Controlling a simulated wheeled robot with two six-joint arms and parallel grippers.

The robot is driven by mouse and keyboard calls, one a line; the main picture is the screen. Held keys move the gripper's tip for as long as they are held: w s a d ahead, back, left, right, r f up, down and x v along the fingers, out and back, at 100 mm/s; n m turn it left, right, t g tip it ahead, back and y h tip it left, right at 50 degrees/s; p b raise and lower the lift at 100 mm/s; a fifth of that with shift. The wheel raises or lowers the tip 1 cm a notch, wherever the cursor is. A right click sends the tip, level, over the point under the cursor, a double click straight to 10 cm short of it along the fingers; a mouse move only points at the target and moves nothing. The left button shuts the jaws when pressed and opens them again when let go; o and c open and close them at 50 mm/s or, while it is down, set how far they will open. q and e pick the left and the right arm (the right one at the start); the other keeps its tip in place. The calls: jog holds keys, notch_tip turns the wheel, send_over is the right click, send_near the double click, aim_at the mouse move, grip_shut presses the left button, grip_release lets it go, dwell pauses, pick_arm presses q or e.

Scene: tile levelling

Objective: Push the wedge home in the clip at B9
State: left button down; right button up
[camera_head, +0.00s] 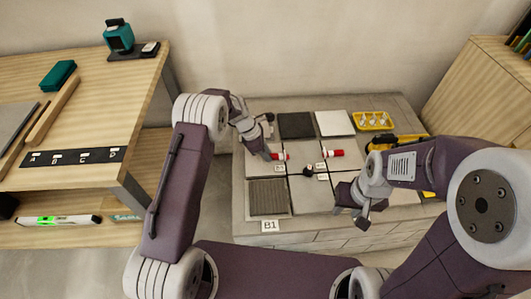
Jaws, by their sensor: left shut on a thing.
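A second red piece with a white end (335,153) lies on a joint between tiles to the right. Small black-and-white pieces (315,170) sit near the middle joint; they are too small to tell apart. The B9 marking cannot be read. My right gripper (352,215) is over the front right tiles, its fingers apart and empty.
The bench holds white tiles, a dark tile (296,125) and a ribbed grey tile (268,198) above the B1 label (269,226). A yellow tray (372,121) stands at the back right. A wooden table (90,110) with tools is at the left.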

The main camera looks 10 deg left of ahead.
pick_arm(q)
jog(key=shift+w+d+p, duration=0.2)
jog(key=shift+d+p, duration=0.1)
jog(key=shift+d, duration=0.4)
dwell(0.7)
jog(key=c, duration=1.2)
grip_release()
jog(key=shift+r, duration=0.1)
jog(key=shift+c, duration=0.2)
jog(key=p+v, duration=0.4)
jog(key=v, duration=0.5)
jog(key=shift+s, duration=0.1)
